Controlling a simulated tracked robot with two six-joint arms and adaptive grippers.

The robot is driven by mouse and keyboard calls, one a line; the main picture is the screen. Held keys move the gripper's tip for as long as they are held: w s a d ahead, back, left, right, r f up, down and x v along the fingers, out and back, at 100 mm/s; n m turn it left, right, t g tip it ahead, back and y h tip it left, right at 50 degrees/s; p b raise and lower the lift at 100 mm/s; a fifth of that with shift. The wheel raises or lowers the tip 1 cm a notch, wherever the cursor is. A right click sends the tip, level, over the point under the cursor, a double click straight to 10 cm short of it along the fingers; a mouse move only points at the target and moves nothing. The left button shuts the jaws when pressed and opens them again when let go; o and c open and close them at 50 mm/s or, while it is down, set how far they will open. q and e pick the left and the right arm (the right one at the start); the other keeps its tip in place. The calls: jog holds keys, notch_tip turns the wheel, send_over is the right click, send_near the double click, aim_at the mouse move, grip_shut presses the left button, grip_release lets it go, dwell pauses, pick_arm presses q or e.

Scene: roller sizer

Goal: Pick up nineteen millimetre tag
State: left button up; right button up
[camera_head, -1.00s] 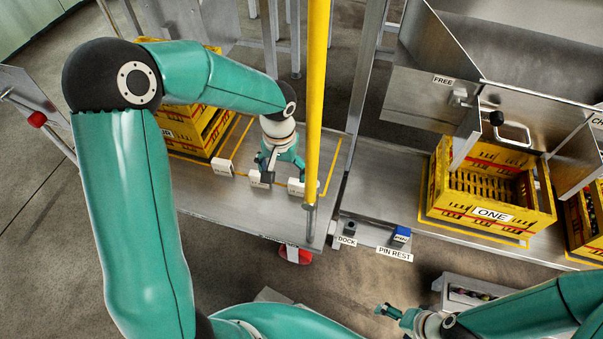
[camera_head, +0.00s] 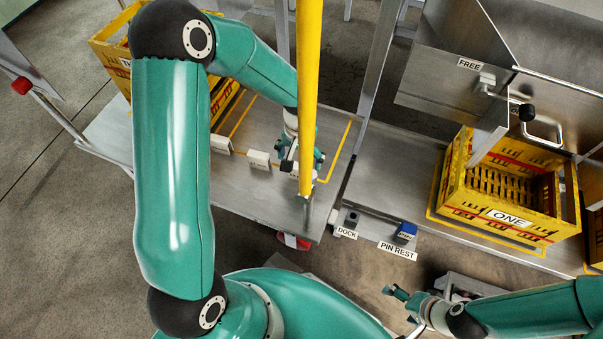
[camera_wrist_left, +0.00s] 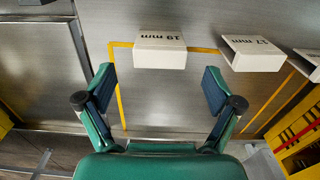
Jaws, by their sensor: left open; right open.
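The 19 mm tag (camera_wrist_left: 160,50) is a small white block with dark lettering, upside down in the left wrist view. It stands on the metal deck, ahead of and between the fingertips of my left gripper (camera_wrist_left: 158,84). That gripper is open and empty, with a gap to the tag. In the head view my left gripper (camera_head: 304,158) is over the right end of the tag row, partly behind the yellow post, and mostly hides the tag there. My right gripper (camera_head: 397,298) is open and empty at the lower right.
The 17 mm tag (camera_wrist_left: 252,53) stands right of the 19 mm one in the wrist view. A yellow post (camera_head: 309,80) rises close to my left gripper. Yellow crate ONE (camera_head: 455,198), the blue-topped pin rest block (camera_head: 405,232) and the dock (camera_head: 351,219) lie to the right.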

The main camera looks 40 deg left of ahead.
pick_arm(q)
notch_tip(320, 180, down, 7)
jog(key=b, duration=0.3)
jog(key=shift+s+r, duration=0.1)
jog(key=shift+r, duration=0.1)
jog(key=c, duration=1)
